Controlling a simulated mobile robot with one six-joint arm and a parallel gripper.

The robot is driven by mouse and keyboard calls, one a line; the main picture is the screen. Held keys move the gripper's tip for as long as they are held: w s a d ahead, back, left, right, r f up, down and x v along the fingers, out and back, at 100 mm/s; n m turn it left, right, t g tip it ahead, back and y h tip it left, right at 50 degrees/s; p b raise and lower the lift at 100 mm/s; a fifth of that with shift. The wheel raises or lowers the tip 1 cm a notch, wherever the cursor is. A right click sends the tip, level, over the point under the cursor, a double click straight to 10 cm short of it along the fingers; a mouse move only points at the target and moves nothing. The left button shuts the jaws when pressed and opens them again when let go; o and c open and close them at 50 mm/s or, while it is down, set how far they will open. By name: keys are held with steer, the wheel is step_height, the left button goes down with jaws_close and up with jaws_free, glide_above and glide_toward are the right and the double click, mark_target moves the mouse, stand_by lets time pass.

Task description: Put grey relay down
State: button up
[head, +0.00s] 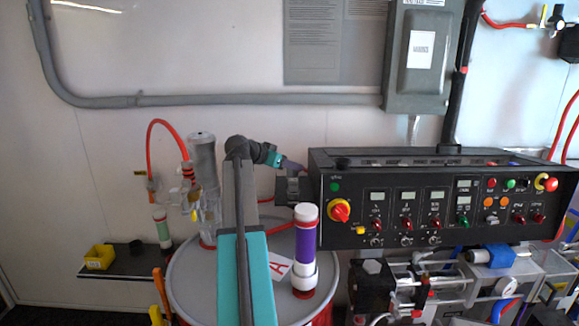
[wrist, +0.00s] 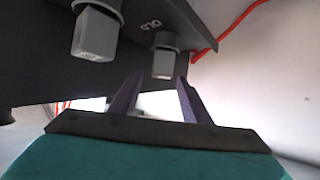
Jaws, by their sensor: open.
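In the wrist view, a grey relay (wrist: 164,62) with a squared end sits in a round collar on the dark panel. A second, larger grey piece of the same kind (wrist: 95,35) sits to its left, nearer the camera. My gripper (wrist: 159,80) is open, its two purple fingers apart. The grey relay appears between and just beyond the fingertips; I cannot tell whether they touch it. In the head view, my gripper (head: 298,167) is at the left end of the black control console (head: 330,240); the relays cannot be made out clearly there.
A white drum (head: 190,285) stands below my arm, with a purple-and-white cylinder (head: 306,245) upright on its lid. A dark shelf (head: 125,265) with a yellow bin (head: 99,257) is at the left. A red cable (wrist: 235,25) runs beside the panel. The wall to the right in the wrist view is bare.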

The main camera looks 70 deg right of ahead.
steer(key=b+v, duration=0.3)
steer(key=v, duration=0.8)
steer(key=shift+a+r, duration=0.25)
steer(key=shift+a, duration=0.05)
steer(key=shift+w, duration=0.1)
stand_by(0.3)
